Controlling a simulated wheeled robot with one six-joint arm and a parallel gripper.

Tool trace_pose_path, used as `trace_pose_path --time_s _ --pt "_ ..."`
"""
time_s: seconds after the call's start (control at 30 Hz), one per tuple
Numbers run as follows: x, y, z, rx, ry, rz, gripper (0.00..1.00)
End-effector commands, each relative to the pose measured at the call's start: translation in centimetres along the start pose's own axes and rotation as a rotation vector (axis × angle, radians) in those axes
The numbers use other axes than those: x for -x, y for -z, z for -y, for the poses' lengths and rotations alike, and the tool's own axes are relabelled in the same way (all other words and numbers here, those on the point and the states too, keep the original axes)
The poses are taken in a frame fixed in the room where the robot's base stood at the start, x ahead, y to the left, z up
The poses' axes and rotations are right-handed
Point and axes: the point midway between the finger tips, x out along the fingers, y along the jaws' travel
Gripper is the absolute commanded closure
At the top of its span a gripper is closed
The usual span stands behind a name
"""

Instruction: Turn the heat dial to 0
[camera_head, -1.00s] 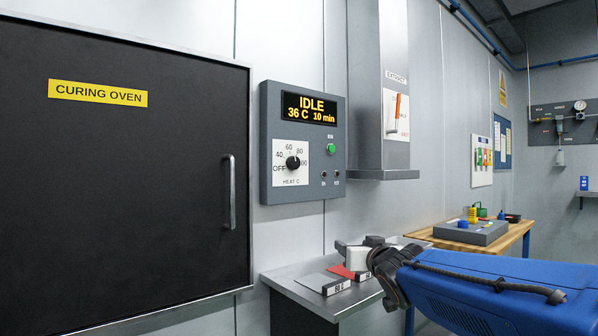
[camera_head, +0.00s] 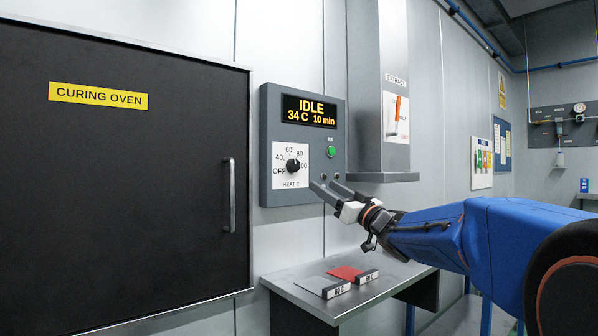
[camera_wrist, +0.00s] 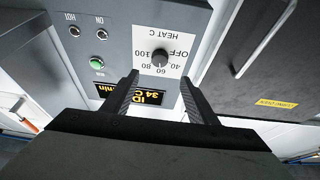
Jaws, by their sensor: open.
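The heat dial (camera_head: 293,165) is a round black knob on a white plate marked OFF, 40, 60, 80 and 100, labelled HEAT C. No separate 0 mark shows. The dial also appears in the wrist view (camera_wrist: 159,60), upside down; its exact pointer angle is too small to tell. The display (camera_head: 310,109) reads IDLE, 34 C, 10 min. My gripper (camera_head: 328,188) is open and empty, below and right of the dial in the head view. In the wrist view the dial appears between and beyond the fingertips (camera_wrist: 159,78), apart from them.
The extract duct (camera_head: 384,176) projects at right. A metal bench (camera_head: 385,280) with labelled plates stands below.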

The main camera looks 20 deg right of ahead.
Motion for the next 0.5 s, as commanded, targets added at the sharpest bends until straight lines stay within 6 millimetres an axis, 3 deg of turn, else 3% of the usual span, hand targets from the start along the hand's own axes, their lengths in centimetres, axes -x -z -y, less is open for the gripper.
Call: trace_pose_path --time_s 0.5 --pt "-9.3 -0.1 0.0 -0.001 0.002 0.001 0.47"
